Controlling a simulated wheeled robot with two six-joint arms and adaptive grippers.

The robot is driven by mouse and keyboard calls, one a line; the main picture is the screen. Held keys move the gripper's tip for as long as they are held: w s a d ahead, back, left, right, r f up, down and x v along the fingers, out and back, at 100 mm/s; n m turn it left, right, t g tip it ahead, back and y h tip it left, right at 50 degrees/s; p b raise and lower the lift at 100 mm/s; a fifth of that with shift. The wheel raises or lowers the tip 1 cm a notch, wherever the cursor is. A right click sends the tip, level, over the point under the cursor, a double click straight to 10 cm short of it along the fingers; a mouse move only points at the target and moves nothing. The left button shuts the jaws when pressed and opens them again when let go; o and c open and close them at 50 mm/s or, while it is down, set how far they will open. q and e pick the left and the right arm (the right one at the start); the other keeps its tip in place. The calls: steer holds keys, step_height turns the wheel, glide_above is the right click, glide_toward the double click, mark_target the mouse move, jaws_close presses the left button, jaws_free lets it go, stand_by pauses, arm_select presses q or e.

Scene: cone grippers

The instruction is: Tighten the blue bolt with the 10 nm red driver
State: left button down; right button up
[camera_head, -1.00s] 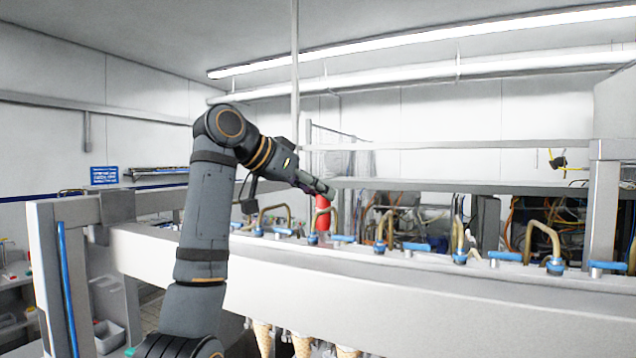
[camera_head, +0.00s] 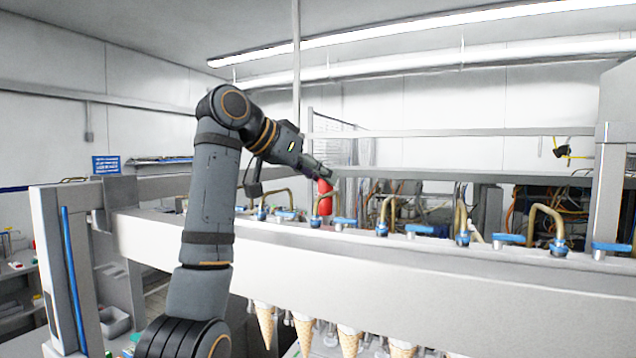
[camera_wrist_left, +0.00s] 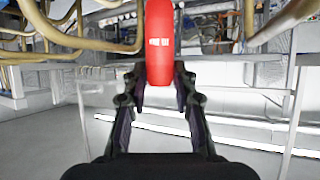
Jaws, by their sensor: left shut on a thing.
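My left gripper (camera_head: 322,177) is shut on a red driver (camera_head: 324,196), which hangs upright below the fingers at the white rail. In the left wrist view the red driver (camera_wrist_left: 160,32) shows with white lettering, between the fingertips of the left gripper (camera_wrist_left: 160,92). The driver's lower end is close to a blue fitting (camera_head: 315,221) on the rail; I cannot tell whether they touch. Several similar blue fittings, one of them here (camera_head: 381,230), line the rail, and which one is the blue bolt is not clear. My right gripper is not in view.
The long white rail (camera_head: 400,270) crosses in front, with bent brass pipes (camera_head: 545,215) and blue handles (camera_head: 417,230) along its top. Cones (camera_head: 304,332) hang below it. A shelf frame with tangled cables stands behind. Open air lies above the rail.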

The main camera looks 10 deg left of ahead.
arm_select(q)
steer(key=n+t+y, duration=0.1)
steer(key=n+y, duration=0.1)
steer(key=n+t+y+b, duration=0.1)
steer(key=n+y, duration=0.1)
steer(key=shift+s+d+r, duration=0.1)
steer(key=shift+s+d, duration=0.1)
steer(key=shift+d, duration=0.2)
steer(key=shift+a, duration=0.2)
